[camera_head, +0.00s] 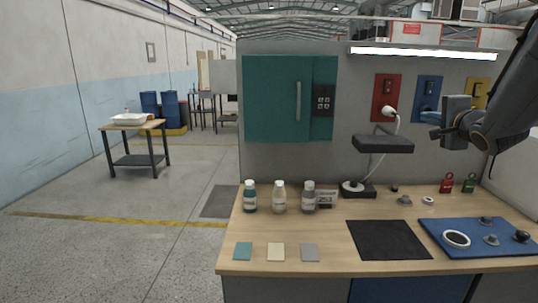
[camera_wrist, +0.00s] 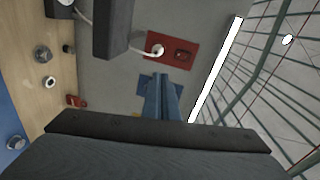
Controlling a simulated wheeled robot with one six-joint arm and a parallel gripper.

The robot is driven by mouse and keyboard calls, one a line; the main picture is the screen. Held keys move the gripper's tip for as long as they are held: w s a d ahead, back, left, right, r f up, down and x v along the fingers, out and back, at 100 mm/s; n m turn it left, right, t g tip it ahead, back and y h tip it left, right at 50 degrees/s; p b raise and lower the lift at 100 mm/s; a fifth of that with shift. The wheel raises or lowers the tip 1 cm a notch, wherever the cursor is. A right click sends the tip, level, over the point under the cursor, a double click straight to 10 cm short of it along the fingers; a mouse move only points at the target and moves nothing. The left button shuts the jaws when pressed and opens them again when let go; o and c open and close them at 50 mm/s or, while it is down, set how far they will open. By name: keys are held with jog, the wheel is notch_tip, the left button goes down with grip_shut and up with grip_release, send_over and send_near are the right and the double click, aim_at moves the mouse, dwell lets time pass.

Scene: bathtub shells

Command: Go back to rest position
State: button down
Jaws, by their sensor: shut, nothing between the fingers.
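My gripper (camera_head: 430,117) is at the right of the head view, raised well above the workbench, in front of the blue wall panel (camera_head: 428,90). Its blue fingers lie together, shut and empty; they also show in the wrist view (camera_wrist: 162,92), pointing at the wall. No object hangs from it. The dark arm comes in from the right edge.
The workbench (camera_head: 335,230) carries several bottles, coloured tiles, a black mat (camera_head: 388,240) and a blue tray (camera_head: 455,245) with small round parts. A teal cabinet (camera_head: 277,98) hangs on the wall.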

jog(key=s+a+f+n+g, duration=0.4)
jog(key=a+f, duration=0.2)
jog(key=f, duration=0.3)
jog(key=s+a+f+n+g, duration=0.3)
jog(key=s+a+f, duration=0.2)
jog(key=a+f, duration=0.3)
jog(key=s+a+f+n+g, duration=0.4)
jog(key=s+a+f+n, duration=0.1)
jog(key=s, duration=0.6)
jog(key=s+a+f+n+g+y, duration=0.1)
jog(key=s+a+f+n+g, duration=0.3)
jog(key=s+a+f, duration=0.3)
jog(key=s+f+n, duration=0.1)
jog(key=s, duration=0.3)
jog(key=shift+a+n, duration=0.3)
jog(key=shift+a, duration=0.05)
jog(key=shift+s, duration=0.1)
